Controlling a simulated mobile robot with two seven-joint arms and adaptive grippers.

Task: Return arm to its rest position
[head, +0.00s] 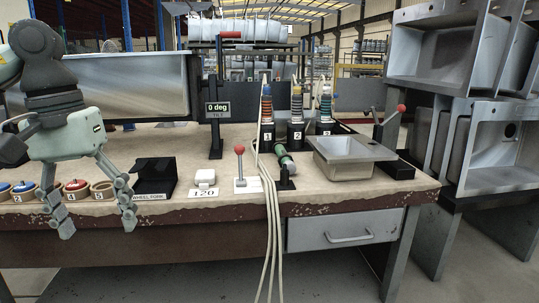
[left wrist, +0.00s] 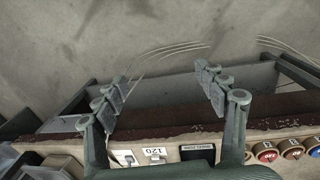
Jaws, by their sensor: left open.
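My left gripper (head: 97,215) hangs at the left over the front edge of the workbench, fingers pointing down. Its two fingers are spread apart with nothing between them. In the left wrist view the same open fingers (left wrist: 165,88) show, with the bench's front edge behind them and bare floor beyond. The arm comes in from the upper left, in front of a large steel sink basin (head: 125,85). My right gripper does not show in either view.
Pale hoses (head: 271,220) hang over the front. Stacked sinks (head: 435,55) stand at the right.

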